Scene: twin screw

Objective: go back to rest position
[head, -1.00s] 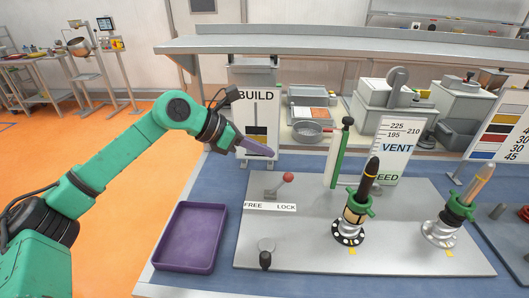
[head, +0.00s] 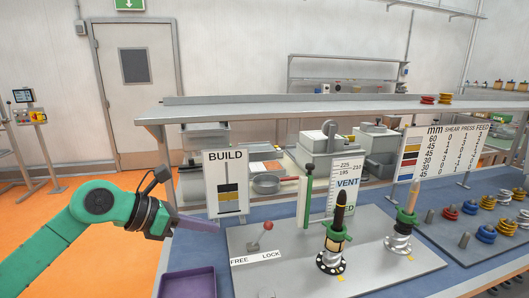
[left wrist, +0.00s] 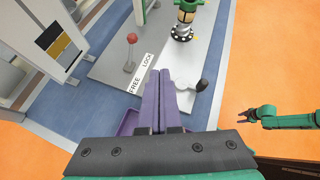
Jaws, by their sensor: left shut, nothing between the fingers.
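My left gripper (head: 214,227) has purple fingers pressed together with nothing between them. In the head view it is held in the air left of the red-knobbed lever (head: 268,227), above the far edge of the purple tray (head: 187,284). The left wrist view also shows the shut fingers (left wrist: 159,74) in front of the FREE/LOCK plate (left wrist: 142,74). My right gripper (left wrist: 257,113) shows small at the right of the left wrist view, over the orange floor and clear of the table. Its finger opening is too small to judge.
A grey panel (head: 290,270) bears two upright posts with green-handled fittings (head: 337,234) (head: 404,216). A BUILD board (head: 226,168) stands just behind my left gripper. A grey shelf (head: 300,108) spans the back. Open orange floor (head: 60,195) lies to the left.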

